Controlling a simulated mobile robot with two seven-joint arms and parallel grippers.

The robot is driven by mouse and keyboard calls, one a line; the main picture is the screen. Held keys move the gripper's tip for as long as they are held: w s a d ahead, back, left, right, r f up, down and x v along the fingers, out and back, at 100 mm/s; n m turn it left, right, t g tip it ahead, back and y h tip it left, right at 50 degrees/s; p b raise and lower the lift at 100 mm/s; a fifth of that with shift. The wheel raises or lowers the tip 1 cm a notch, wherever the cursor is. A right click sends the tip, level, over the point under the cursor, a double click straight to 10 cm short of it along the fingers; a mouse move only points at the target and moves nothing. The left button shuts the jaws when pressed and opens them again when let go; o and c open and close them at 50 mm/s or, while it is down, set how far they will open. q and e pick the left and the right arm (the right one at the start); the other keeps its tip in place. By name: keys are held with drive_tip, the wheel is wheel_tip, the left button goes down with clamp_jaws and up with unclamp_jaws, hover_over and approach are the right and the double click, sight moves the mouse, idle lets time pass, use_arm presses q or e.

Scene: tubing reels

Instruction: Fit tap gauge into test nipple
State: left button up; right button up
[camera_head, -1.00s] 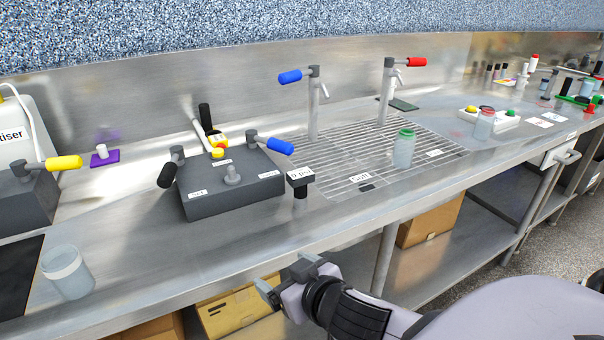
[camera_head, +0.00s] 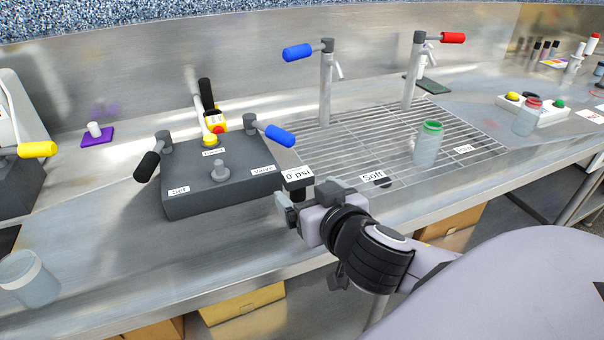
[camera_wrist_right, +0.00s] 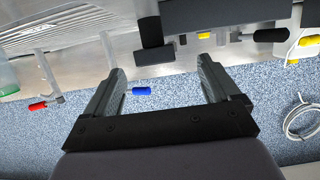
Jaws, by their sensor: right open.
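The tap gauge (camera_head: 298,178), a black block labelled "0 psi", stands on the steel bench just right of a dark grey test box (camera_head: 222,202). The test nipple (camera_head: 220,172) is a grey upright stub on top of that box. My right gripper (camera_head: 308,203) is open in front of the gauge, and its fingers partly hide the gauge's lower part. In the right wrist view the gauge's dark block (camera_wrist_right: 155,56) appears between and just beyond the two open fingertips; contact cannot be told. My left gripper is not in view.
The box carries black and blue handles (camera_head: 273,134) and a yellow button. Behind right is a drain grating (camera_head: 395,150) with blue and red taps and a green-lidded jar (camera_head: 428,145). A clear jar (camera_head: 28,279) stands front left.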

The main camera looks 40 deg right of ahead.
sight(300, 176)
drive_tip(key=shift+w+d+r, duration=0.15)
drive_tip(key=shift+w+d, duration=0.05)
drive_tip(key=shift+d, duration=0.1)
drive_tip(key=shift+w+d+f+b, duration=0.1)
drive_tip(key=shift+w+f+b, duration=0.2)
drive_tip(key=shift+w+b, duration=0.45)
drive_tip(key=shift+w, duration=0.15)
drive_tip(key=x, duration=0.3)
drive_tip(key=shift+w+d+r+p, duration=0.2)
drive_tip(key=shift+w+d+p, duration=0.15)
drive_tip(key=shift+p, duration=0.05)
drive_tip(key=shift+w+d+f, duration=0.15)
drive_tip(key=shift+w+f, duration=0.15)
drive_tip(key=shift+w, duration=0.3)
drive_tip(key=c, duration=1.2)
